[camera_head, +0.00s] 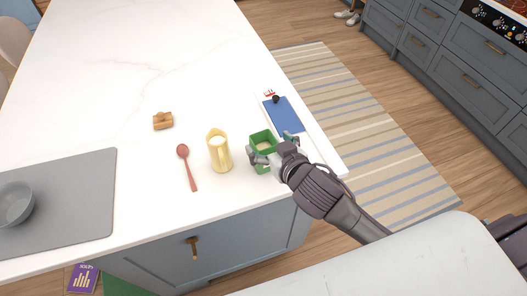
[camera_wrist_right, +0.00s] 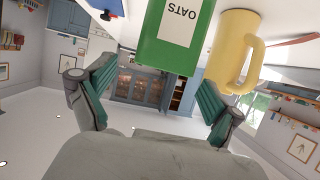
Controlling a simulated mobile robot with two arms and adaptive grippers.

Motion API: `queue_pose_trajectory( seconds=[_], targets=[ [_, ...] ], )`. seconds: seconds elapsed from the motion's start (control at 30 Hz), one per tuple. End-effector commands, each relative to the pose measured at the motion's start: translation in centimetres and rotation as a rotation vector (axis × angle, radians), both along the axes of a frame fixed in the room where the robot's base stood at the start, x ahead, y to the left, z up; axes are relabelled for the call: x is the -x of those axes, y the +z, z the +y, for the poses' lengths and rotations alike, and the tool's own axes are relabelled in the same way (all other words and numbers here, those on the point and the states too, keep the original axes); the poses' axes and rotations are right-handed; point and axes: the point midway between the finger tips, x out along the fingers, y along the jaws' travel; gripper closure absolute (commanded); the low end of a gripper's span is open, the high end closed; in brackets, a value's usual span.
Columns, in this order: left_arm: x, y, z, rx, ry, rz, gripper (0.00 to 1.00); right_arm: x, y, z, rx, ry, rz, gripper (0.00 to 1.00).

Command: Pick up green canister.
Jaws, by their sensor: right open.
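The green canister (camera_head: 262,139) stands upright near the front edge of the white counter in the head view, partly hidden by my right gripper. In the right wrist view the green canister (camera_wrist_right: 175,52) shows a white label reading "OATS" and appears upside down. My right gripper (camera_head: 271,155) is open, its fingers at the near side of the canister. In the wrist view the right gripper (camera_wrist_right: 150,95) has its two fingers apart, with the canister ahead between them; contact cannot be told. My left gripper is not in view.
A yellow jug (camera_head: 219,152) stands close to the left of the canister. A red spoon (camera_head: 187,167), a brown bread-like item (camera_head: 163,121) and a grey mat (camera_head: 85,200) with a bowl (camera_head: 14,203) lie farther left. A blue board (camera_head: 283,115) lies behind, to the right. The back counter is clear.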

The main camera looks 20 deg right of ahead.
Motion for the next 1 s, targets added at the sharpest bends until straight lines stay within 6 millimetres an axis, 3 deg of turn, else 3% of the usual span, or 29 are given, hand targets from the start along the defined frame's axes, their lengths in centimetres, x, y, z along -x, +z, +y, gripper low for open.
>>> queue_pose_trajectory(
  seconds=[0.5, 0.77, 1.0],
  targets=[
    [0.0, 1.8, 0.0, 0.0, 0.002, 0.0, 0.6, -5.0, -2.3, 0.8, 0.0, 0.0, 0.0, 0.08],
    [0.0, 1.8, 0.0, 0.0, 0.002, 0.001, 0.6, -5.2, -2.6, 0.8, 0.0, 0.001, 0.001, 0.08],
    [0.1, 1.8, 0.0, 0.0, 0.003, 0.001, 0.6, -5.2, -2.6, 0.8, 0.0, 0.0, 0.002, 0.47]
  ],
)
